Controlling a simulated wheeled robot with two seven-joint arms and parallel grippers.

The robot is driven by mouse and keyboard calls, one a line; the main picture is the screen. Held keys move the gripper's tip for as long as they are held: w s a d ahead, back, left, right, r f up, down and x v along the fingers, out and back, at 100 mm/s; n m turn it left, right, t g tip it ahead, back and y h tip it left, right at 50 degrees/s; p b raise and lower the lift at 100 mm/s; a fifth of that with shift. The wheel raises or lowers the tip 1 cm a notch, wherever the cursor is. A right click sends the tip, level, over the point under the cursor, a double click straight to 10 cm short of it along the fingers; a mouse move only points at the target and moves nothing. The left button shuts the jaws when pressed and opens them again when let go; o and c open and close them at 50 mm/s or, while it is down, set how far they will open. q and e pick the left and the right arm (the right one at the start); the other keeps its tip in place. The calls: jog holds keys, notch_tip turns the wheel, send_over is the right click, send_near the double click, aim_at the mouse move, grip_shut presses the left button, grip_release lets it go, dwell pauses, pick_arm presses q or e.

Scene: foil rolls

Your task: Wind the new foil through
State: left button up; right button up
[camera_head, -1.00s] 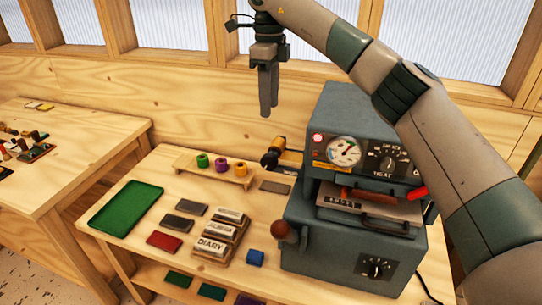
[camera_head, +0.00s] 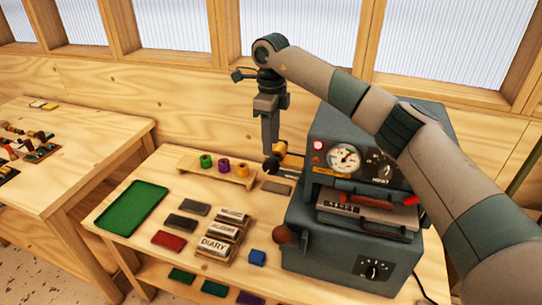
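The grey foil press (camera_head: 325,235) stands at the right of the table. A gold foil roll (camera_head: 283,150) with a black knob (camera_head: 270,165) sits at its left rear side. My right gripper (camera_head: 271,146) points straight down at this roll, its fingertips at or just above the knob. The arm view hides whether they touch it and how far apart they are. My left gripper is out of view.
A green tray (camera_head: 130,208), dark and red blocks (camera_head: 169,241), a type holder with a DIARY block (camera_head: 213,245) and a blue block (camera_head: 257,257) lie on the table. A lever with a brown ball (camera_head: 282,235) juts from the press. Another table (camera_head: 90,150) stands left.

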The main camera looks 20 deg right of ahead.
aim_at(271, 160)
notch_tip(271, 160, down, 6)
jog(key=p, duration=0.3)
jog(key=shift+f, duration=1.05)
grip_shut()
